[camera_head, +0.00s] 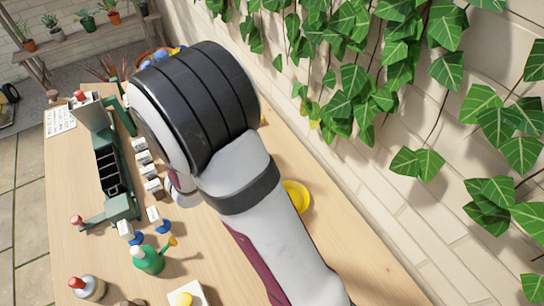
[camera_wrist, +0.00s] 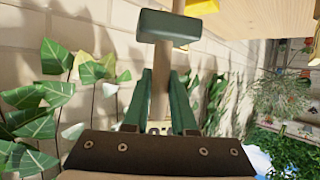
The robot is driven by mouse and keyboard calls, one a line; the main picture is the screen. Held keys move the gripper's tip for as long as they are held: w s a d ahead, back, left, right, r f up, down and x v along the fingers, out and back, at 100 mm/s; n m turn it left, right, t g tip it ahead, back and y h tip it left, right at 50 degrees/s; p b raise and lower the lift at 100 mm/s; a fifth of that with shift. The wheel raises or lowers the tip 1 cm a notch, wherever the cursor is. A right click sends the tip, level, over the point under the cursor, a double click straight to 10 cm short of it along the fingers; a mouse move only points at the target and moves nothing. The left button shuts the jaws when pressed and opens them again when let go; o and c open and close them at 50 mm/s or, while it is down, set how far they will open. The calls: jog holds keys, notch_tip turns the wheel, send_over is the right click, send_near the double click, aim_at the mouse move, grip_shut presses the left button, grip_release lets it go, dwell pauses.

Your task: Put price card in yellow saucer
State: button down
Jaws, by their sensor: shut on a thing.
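The yellow saucer (camera_head: 298,197) lies on the table near the wall, partly hidden behind my arm in the head view. A yellow patch at the top of the wrist view is probably the same saucer. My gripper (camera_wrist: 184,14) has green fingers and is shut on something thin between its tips. This is probably the price card, but I see too little of it to be sure. In the head view my wrist and forearm hide the gripper and what it holds.
A green rack (camera_head: 118,205) with dark compartments stands on the wooden table, with small white packets beside it. Ivy (camera_head: 420,160) hangs on the wall at right.

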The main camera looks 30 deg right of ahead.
jog(key=s+d+f+m+g+h, duration=0.35)
jog(key=s+d+m+g, duration=0.2)
jog(key=s, duration=0.65)
jog(key=shift+g+y, duration=0.25)
jog(key=shift+g, duration=0.1)
jog(key=f, duration=0.8)
jog(key=shift+s+d, duration=0.2)
jog(key=shift+d, duration=0.05)
jog(key=shift+f, duration=0.15)
jog(key=shift+f, duration=0.2)
jog(key=shift+f, duration=0.3)
jog(key=c, duration=0.7)
grip_release()
jog(key=shift+c, duration=0.2)
